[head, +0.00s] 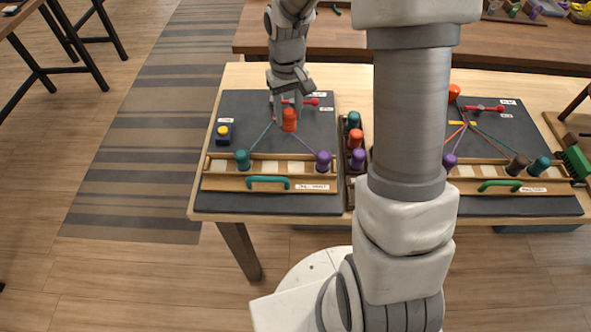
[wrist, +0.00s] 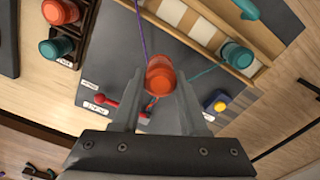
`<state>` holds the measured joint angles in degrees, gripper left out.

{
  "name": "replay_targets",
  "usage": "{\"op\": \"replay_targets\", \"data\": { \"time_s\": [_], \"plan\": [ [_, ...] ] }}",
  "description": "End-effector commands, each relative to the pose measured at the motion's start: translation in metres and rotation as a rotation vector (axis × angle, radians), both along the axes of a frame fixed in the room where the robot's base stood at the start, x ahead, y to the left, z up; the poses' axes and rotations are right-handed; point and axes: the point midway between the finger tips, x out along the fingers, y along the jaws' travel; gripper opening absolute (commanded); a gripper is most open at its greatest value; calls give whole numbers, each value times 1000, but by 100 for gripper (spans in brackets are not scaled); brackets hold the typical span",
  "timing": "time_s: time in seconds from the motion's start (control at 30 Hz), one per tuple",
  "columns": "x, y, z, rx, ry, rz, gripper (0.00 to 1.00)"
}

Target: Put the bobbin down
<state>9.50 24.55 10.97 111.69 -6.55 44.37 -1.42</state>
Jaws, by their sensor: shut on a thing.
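My gripper (wrist: 161,92) is shut on an orange-red bobbin (wrist: 162,76), which sits between the two fingers. The bobbin also shows in the head view (head: 289,121), below my gripper (head: 289,106) and over the left dark board (head: 215,177). I cannot tell its exact height above the board. A wooden rail (head: 225,183) with pale slots runs along the board's front. A teal bobbin (head: 243,158) stands near its left end and a purple bobbin (head: 323,161) near its right end. Pale slots between them are empty. Teal and purple cords run back from these bobbins.
A blue button box with a yellow top (head: 223,131) stands at the board's left. A red lever (head: 313,102) lies at the back. A narrow rack of spare bobbins (head: 355,138) borders the right side. My arm hides part of the second board (head: 500,207).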

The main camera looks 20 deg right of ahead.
Motion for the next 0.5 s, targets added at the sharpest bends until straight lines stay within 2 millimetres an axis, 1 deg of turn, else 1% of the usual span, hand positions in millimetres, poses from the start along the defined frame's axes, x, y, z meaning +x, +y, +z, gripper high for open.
{"op": "replay_targets", "data": {
  "time_s": [0.03,0.07,0.27,0.5],
  "plan": [
    [-7,-3,-4,-2,-3,54,0],
    [-13,-4,-3,-2,-3,98,0],
    [-59,-14,16,-4,0,430,0],
    [-120,-22,38,-3,1,831,0]
  ]
}}
